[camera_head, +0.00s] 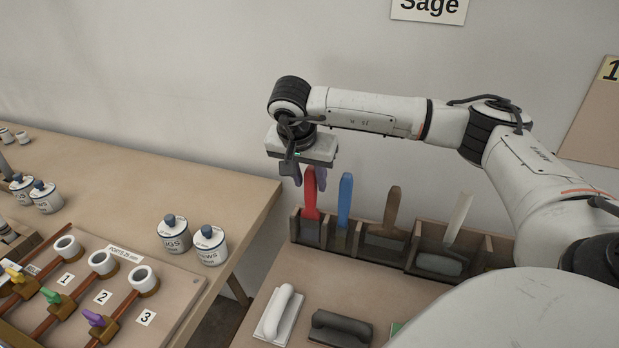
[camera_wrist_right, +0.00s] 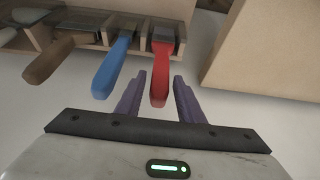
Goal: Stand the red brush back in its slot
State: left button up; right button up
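The red brush (camera_head: 311,196) stands upright, handle up, in the left end slot of the wooden rack (camera_head: 372,246) in the head view. In the right wrist view the red brush (camera_wrist_right: 161,82) has its head in the end slot, with the handle reaching toward the camera. My right gripper (camera_head: 306,177) is above the rack at the top of the red handle. In the right wrist view its purple fingers (camera_wrist_right: 160,76) are apart on both sides of the handle, with gaps visible. My left gripper is not in view.
A blue brush (camera_head: 345,203) stands in the slot beside the red one, with a brown-handled brush (camera_head: 391,210) and a pale-handled tool (camera_head: 459,215) further right. A white float (camera_head: 280,310) and a dark float (camera_head: 340,328) lie before the rack. A workbench (camera_head: 180,192) with jars stands left.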

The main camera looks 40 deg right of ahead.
jog(key=shift+o, duration=0.6)
jog(key=shift+r, duration=0.1)
jog(key=v, duration=1)
jog(key=shift+s+a, duration=0.1)
